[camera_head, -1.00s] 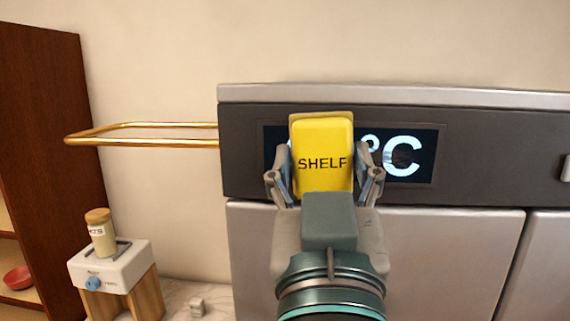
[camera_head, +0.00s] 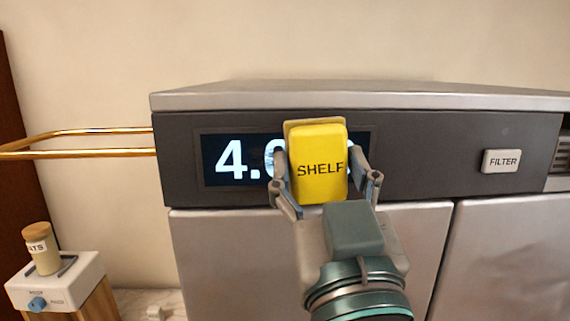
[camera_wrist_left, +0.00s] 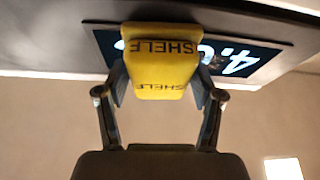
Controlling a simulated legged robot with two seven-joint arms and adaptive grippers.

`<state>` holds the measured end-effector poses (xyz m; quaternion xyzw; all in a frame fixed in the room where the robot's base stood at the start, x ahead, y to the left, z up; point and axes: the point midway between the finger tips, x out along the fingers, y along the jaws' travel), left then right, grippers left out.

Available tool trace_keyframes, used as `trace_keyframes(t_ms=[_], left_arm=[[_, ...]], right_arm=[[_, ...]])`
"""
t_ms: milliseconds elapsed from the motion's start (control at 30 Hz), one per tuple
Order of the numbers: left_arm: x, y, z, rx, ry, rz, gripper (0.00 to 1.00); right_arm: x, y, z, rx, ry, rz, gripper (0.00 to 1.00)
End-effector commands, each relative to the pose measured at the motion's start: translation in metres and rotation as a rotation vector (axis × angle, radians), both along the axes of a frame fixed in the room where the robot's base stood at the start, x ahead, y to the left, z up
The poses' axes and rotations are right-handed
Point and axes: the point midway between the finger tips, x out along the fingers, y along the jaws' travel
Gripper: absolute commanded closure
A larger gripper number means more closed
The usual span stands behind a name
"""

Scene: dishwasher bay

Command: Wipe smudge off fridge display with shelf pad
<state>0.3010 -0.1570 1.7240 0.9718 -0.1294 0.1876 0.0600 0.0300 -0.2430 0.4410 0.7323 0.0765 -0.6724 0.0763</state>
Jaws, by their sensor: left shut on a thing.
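The yellow pad marked SHELF (camera_head: 319,183) is held upright between the fingers of my left gripper (camera_head: 323,180), which is shut on it. The pad also shows in the left wrist view (camera_wrist_left: 160,66). It is in front of the right half of the fridge display (camera_head: 209,181), hiding much of the readout there. I cannot tell whether the pad touches the glass. The white "4." shows clear to the left, and the digit beside it is partly hidden by a finger. A greyish patch (camera_head: 270,160) shows at that digit; I cannot tell whether it is smudge. My right gripper is not in view.
The steel fridge (camera_head: 300,250) has a FILTER label (camera_head: 501,161) to the right of the display. A brass rail (camera_head: 80,153) projects on the left. A white-topped stand (camera_head: 60,290) with a lidded jar (camera_head: 41,248) is at lower left.

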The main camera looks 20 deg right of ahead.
Motion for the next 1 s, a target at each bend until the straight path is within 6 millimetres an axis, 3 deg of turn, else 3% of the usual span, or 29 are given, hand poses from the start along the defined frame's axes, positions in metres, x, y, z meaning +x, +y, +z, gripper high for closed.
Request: trace_keyframes(t_ms=[367, 667, 867, 1000], left_arm=[[-0.004, -0.014, 0.002, -0.003, 0.0, 0.0, 0.61], [-0.01, -0.046, 0.001, 0.001, -0.001, 0.0, 0.61], [-0.006, -0.045, -0.001, -0.002, 0.001, 0.001, 0.61], [-0.003, -0.033, -0.002, -0.002, 0.001, 0.001, 0.61]], right_arm=[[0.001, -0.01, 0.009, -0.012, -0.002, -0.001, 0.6], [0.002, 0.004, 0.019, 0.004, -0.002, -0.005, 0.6], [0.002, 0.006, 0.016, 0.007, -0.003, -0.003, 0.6], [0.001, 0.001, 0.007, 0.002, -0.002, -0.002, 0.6]])
